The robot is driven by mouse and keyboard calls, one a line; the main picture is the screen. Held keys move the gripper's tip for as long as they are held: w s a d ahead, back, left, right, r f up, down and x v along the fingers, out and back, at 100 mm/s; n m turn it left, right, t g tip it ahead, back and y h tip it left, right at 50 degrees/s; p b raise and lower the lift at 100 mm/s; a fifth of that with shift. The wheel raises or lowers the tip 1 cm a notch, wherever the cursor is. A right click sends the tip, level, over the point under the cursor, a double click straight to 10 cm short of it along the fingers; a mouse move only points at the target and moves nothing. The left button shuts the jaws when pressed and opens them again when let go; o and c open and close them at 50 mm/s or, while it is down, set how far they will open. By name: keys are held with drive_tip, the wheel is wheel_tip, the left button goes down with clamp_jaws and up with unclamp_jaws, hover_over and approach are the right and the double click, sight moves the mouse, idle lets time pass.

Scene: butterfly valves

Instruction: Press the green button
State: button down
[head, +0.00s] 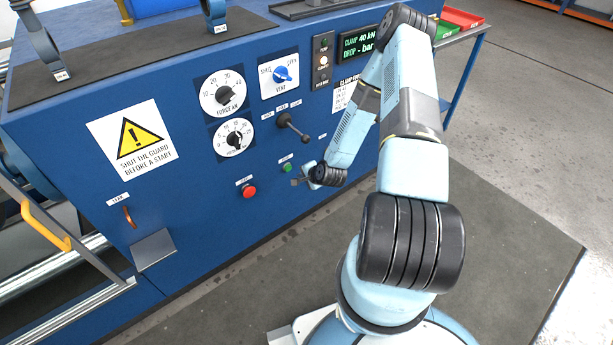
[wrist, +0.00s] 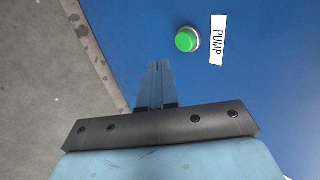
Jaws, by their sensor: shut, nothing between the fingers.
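The green button (head: 287,168) sits low on the blue front panel in the head view, right of a red button (head: 249,191). In the wrist view the green button (wrist: 187,39) has a silver ring and a white PUMP label (wrist: 217,40) beside it. My gripper (head: 294,182) is just below the green button in the head view. In the wrist view its fingertips (wrist: 157,66) are together, with nothing between them, below and left of the button. They appear apart from the button; the exact gap to the panel is hard to tell.
A black lever (head: 292,127) sticks out above the green button. Dials (head: 222,93) and a blue VENT knob (head: 282,74) are higher on the panel. A metal plate (head: 153,249) juts out at the lower left. The floor in front is clear.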

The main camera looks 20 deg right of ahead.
sight(289, 170)
drive_tip(key=shift+w+a+f, duration=0.3)
drive_tip(key=shift+w+f, duration=0.05)
drive_tip(key=shift+w, duration=0.65)
drive_tip(key=shift+w+a+f, duration=0.3)
drive_tip(key=shift+w+a, duration=0.05)
drive_tip(key=shift+w, duration=0.6)
drive_tip(key=shift+w+a+f, duration=0.3)
drive_tip(key=shift+w+f, duration=0.05)
drive_tip(key=shift+w, duration=0.65)
